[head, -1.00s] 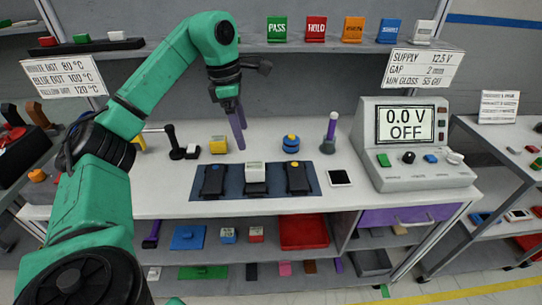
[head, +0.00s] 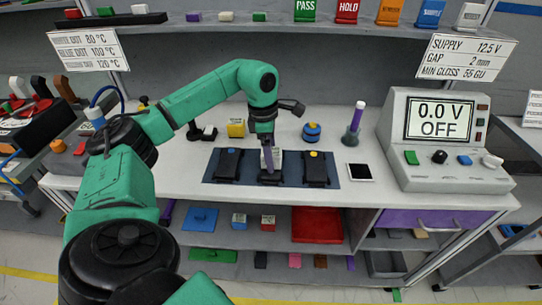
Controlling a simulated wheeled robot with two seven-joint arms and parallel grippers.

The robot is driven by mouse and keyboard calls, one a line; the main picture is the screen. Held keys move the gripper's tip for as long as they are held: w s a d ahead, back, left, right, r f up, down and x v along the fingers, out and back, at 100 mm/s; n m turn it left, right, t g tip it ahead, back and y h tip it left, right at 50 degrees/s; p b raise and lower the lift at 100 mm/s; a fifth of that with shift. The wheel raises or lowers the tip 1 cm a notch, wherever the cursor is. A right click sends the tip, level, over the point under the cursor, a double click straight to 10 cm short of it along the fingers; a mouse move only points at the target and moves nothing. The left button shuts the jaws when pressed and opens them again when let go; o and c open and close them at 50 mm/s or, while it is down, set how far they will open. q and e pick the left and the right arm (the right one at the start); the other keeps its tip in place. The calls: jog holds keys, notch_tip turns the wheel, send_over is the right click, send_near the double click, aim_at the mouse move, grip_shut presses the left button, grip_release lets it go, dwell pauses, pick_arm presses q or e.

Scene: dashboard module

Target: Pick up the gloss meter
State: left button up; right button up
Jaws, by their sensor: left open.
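A small white box with a dark lower part (head: 276,153), likely the gloss meter, sits on the middle black module of the dark blue mat (head: 334,178) in the head view. My left gripper (head: 268,167) points down over this middle module. The gripper is open. I cannot tell whether the fingers touch the box or straddle it. My right gripper is not in view.
Black modules with a blue dot (head: 228,165) and a yellow dot (head: 315,168) flank it.

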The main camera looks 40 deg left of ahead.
pick_arm(q)
jog(key=shift+w, duration=0.1)
jog(key=c, duration=0.3)
grip_shut()
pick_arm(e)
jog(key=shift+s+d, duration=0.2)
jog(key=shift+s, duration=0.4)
pick_arm(q)
jog(key=shift+r, duration=0.15)
